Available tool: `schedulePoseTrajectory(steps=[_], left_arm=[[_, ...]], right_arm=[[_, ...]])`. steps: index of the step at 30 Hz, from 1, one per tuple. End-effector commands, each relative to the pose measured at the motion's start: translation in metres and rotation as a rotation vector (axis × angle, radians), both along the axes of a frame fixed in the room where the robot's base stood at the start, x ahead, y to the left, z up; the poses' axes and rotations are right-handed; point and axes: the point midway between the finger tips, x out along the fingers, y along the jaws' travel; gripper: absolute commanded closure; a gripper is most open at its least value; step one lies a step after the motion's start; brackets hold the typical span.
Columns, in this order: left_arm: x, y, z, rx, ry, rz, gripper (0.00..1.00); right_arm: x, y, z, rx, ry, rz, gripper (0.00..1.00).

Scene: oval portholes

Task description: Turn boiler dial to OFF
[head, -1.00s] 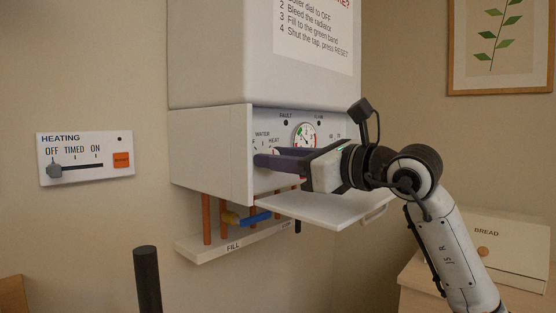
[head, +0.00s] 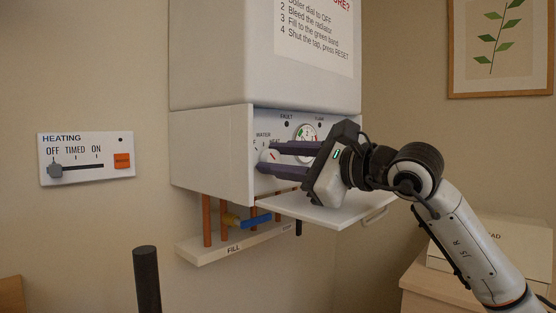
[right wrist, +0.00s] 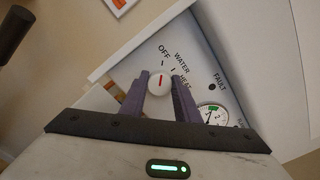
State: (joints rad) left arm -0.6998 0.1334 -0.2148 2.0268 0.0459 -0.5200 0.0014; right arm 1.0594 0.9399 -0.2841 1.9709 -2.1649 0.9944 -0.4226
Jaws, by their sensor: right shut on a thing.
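The boiler dial (head: 270,156) is a round white knob with a red mark, at the left of the boiler's control panel. It also shows in the right wrist view (right wrist: 160,84), under the printed words OFF, WATER and HEAT. The red mark stands nearly upright in that view, towards the OFF side. My right gripper (head: 265,160) is rolled over, with its purple fingers on either side of the dial and shut on it. The fingers (right wrist: 160,82) hide part of the dial's sides. My left gripper is not in view.
The boiler's white flap (head: 325,208) hangs open below my right gripper. Copper pipes and a blue tap lever (head: 255,222) are under the boiler. A pressure gauge (right wrist: 211,116) is beside the fingers. A heating control (head: 86,158) is on the left wall.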

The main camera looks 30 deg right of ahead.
Motion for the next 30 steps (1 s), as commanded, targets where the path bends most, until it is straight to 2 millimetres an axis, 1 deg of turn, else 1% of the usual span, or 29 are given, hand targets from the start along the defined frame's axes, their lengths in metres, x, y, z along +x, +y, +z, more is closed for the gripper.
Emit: schedulePoseTrajectory(steps=[12, 13, 15, 16, 26, 29, 30], left_arm=[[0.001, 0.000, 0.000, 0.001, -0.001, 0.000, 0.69], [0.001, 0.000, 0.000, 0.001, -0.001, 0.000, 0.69], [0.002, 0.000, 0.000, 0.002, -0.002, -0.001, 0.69], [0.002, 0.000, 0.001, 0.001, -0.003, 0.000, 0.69], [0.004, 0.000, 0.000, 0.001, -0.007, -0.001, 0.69], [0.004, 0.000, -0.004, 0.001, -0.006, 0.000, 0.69], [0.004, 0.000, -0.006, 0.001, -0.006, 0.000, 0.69]], right_arm=[[0.000, 0.000, -0.001, -0.008, 0.000, 0.000, 0.94], [0.000, 0.000, -0.001, -0.008, 0.000, 0.000, 0.68], [0.000, 0.000, -0.001, -0.007, 0.000, 0.001, 0.56], [0.000, 0.000, -0.001, -0.007, 0.000, 0.001, 0.53], [-0.002, -0.001, -0.001, -0.007, -0.002, -0.001, 0.53], [-0.011, -0.005, -0.002, -0.008, -0.003, -0.001, 0.53], [-0.017, -0.007, -0.002, -0.008, -0.003, -0.003, 0.53]])
